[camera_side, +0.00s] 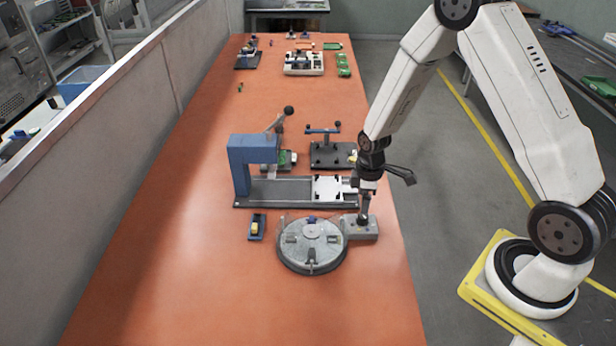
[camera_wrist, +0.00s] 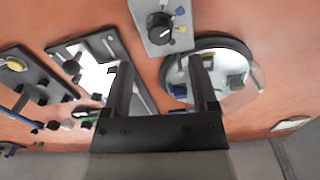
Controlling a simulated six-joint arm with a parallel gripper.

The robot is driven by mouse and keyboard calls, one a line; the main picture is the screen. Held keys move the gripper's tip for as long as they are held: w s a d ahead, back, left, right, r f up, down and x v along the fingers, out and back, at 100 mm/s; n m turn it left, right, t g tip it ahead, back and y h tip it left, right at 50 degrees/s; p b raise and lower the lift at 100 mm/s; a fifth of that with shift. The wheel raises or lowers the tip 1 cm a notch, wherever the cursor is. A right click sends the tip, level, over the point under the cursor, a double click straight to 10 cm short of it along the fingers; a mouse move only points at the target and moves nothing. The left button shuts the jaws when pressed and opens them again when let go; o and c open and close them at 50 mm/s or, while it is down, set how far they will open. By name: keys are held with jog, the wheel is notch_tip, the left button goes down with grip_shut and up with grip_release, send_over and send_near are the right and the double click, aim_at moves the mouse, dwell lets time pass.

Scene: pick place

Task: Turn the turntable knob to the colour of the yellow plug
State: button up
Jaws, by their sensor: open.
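The round grey turntable (camera_side: 318,262) sits on the orange bench; it also shows in the wrist view (camera_wrist: 240,98). Beside it is a grey control box (camera_side: 366,234) with a black knob (camera_wrist: 160,27) on top. A yellow plug (camera_side: 256,227) sits in a small dark blue holder left of the turntable. My gripper (camera_wrist: 160,62) is open and empty, its fingers apart; in the side view it is over the control box, hiding the knob.
A blue press (camera_side: 240,160) on a dark rail base stands behind the turntable, with a white plate (camera_side: 328,188) on it. A dark fixture (camera_side: 330,154) stands beyond. Trays and green parts lie at the far end. The bench front is clear.

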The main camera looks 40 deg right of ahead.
aim_at(363, 219)
jog(key=shift+f, duration=3.1)
grip_shut()
